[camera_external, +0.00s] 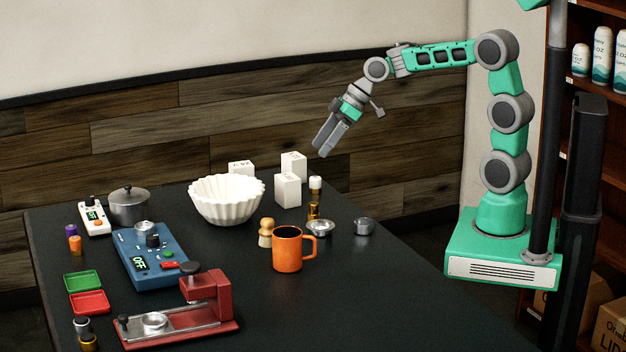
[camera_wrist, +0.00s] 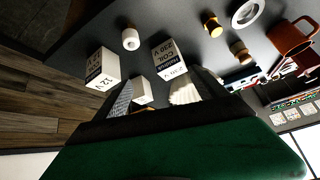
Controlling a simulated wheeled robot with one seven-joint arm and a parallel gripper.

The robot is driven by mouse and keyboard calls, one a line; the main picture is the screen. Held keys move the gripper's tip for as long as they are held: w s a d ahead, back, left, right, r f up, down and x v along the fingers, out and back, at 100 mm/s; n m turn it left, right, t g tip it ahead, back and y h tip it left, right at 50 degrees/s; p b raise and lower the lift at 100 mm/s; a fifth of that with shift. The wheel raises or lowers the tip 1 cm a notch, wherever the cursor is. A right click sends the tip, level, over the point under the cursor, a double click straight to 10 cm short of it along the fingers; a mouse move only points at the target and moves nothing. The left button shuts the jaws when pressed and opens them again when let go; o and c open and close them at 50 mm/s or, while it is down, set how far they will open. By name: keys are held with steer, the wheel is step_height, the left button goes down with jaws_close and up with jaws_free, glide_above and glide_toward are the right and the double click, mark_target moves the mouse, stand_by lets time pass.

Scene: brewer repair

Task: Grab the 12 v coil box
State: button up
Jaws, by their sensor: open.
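Three white boxes stand at the back of the black table. In the wrist view, the left box (camera_wrist: 103,68) has an upside-down label that seems to read 12 V; it appears to be the back right box (camera_external: 293,164). The middle box (camera_wrist: 165,60) seems marked COIL 230 V and matches the front one (camera_external: 288,190). The third box (camera_wrist: 142,91) is partly hidden; it stands behind the bowl (camera_external: 241,167), its label too small to read surely. My gripper (camera_external: 324,148) is open and empty, above and right of the boxes; its fingers (camera_wrist: 163,93) show in the wrist view.
A white fluted bowl (camera_external: 227,200) stands left of the boxes. A blue device (camera_external: 155,262) and red stand (camera_external: 205,300) are farther left.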

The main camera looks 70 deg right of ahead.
mark_target(286, 163)
steer(key=w+d+f+n+y+b, duration=0.1)
steer(key=w+d+f, duration=0.1)
steer(key=w+d, duration=0.1)
steer(key=w+d+f+n+t+y, duration=0.1)
steer(key=w+d+y, duration=0.1)
steer(key=w+d, duration=0.1)
steer(key=w+d+f+n+t+y+b, duration=0.1)
steer(key=w+d+f+n+y, duration=0.1)
steer(key=w+d, duration=0.1)
steer(key=shift+w+d+f+b, duration=0.3)
steer(key=shift+w+d+f, duration=0.05)
steer(key=shift+d, duration=0.1)
steer(key=shift+s+d+f+n+t+y, duration=0.2)
steer(key=shift+d+f+y, duration=0.1)
steer(key=shift+d+f, duration=0.15)
steer(key=shift+s+d+f+n+t+y, duration=0.1)
steer(key=shift+d+f+n+y, duration=0.1)
steer(key=shift+d+f+y, duration=0.15)
steer(key=p+x, duration=0.2)
steer(key=x, duration=0.5)
steer(key=shift+a+r, duration=0.1)
steer(key=shift+a, duration=0.15)
steer(key=shift+w+a, duration=0.15)
steer(key=c, duration=1.7)
